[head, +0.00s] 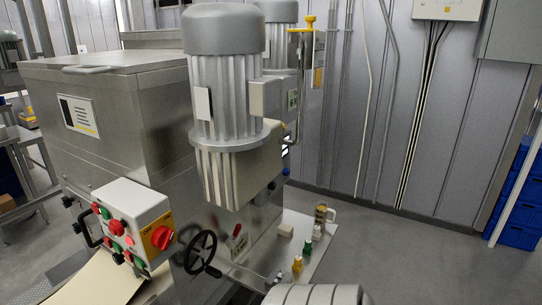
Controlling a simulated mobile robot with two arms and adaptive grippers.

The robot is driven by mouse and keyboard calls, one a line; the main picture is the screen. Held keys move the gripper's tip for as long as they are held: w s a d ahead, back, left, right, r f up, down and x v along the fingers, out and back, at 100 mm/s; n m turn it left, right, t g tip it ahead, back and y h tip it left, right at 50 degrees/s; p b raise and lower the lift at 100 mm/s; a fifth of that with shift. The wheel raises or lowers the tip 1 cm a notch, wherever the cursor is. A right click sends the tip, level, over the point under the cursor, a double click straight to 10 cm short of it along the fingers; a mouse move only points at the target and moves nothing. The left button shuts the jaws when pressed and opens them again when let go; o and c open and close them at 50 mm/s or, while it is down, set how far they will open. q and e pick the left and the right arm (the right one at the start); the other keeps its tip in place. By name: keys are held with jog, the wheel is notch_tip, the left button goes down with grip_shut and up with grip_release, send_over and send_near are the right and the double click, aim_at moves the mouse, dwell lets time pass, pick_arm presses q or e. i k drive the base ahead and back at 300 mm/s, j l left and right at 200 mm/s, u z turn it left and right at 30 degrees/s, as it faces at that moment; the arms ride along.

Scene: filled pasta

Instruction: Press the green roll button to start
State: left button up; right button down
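I cannot read any labels, so I cannot tell which green button is the roll button. A red rotary switch (161,238) sits on a yellow plate on the box's right face. Neither of my grippers is in view.
A black handwheel (200,253) sticks out right of the box. A black handle (87,231) is at its left. A pale sheet (98,284) lies below. Small bottles (297,264) stand on a shelf at right. A rounded grey part (316,294) shows at the bottom edge.

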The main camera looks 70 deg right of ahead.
aim_at(117, 249)
jog(key=k+l, duration=0.1)
jog(key=k, duration=0.4)
jog(key=k+l+z, duration=0.15)
jog(key=k+z, duration=0.3)
jog(key=k+l+z, duration=0.2)
jog(key=z, duration=1.3)
jog(key=j+u, duration=0.25)
jog(key=u, duration=0.25)
jog(key=j+u, duration=0.3)
jog(key=u, duration=0.2)
